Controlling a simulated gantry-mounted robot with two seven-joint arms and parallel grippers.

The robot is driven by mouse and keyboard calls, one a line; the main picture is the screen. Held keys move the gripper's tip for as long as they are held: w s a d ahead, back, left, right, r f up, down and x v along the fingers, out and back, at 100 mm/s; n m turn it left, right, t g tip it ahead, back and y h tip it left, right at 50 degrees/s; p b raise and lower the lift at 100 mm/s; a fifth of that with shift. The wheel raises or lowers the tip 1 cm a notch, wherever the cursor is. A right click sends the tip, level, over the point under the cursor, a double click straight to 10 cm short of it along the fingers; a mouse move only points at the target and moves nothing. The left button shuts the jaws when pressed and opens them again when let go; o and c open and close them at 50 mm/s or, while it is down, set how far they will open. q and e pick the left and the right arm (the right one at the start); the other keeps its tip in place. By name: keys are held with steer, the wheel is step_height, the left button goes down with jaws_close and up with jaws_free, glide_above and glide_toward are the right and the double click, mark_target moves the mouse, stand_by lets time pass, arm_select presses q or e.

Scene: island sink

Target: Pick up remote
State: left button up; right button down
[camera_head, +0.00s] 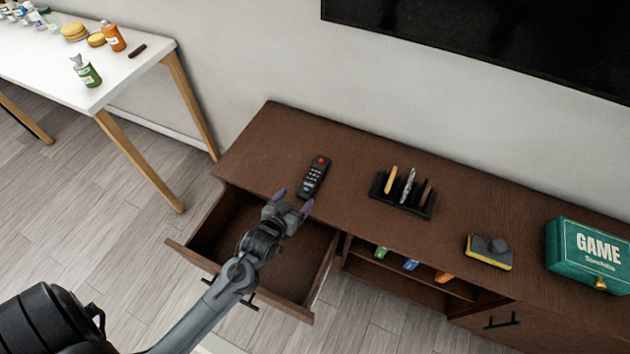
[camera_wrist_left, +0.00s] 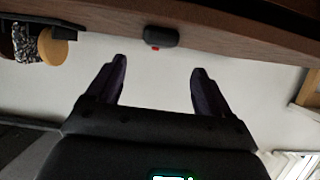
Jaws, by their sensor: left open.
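The remote (camera_head: 315,177) is black with a red button at its far end and lies on the brown cabinet top (camera_head: 290,135). My left gripper (camera_head: 293,200) is open and empty at the cabinet's front edge, just short of the remote's near end. In the left wrist view the remote (camera_wrist_left: 161,36) shows end-on as a small dark shape with a red spot, between and beyond the two open fingers (camera_wrist_left: 158,75). No contact with the remote shows. My right gripper is in neither view.
An open, empty-looking drawer (camera_head: 215,222) sits below my left gripper. A black rack (camera_head: 402,205) with several items stands right of the remote. A sponge holder (camera_head: 489,251) and a green game box (camera_head: 588,255) are farther right. A white table (camera_head: 120,60) stands at the left.

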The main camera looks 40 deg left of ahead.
mark_target(311, 181)
arm_select(q)
steer(key=b+x, duration=0.1)
steer(key=x, duration=0.2)
steer(key=shift+w+a+f, duration=0.1)
steer(key=shift+w+a, duration=0.05)
steer(key=shift+w, duration=0.2)
steer(key=shift+w+a+f, duration=0.1)
steer(key=shift+w+f, duration=0.05)
steer(key=shift+w, duration=0.35)
steer(key=shift+w+f+b, duration=0.25)
steer(key=shift+w+b, duration=0.2)
steer(key=shift+b, duration=0.25)
steer(key=b+x, duration=0.1)
steer(key=x, duration=0.2)
steer(key=shift+w+r+b, duration=0.15)
steer(key=shift+w+b, duration=0.05)
steer(key=shift+b, duration=0.2)
steer(key=shift+w+a, duration=0.1)
steer(key=shift+w, duration=0.35)
steer(key=shift+s, duration=0.1)
steer(key=shift+c, duration=0.5)
steer(key=c, duration=0.9)
steer(key=shift+c, duration=0.5)
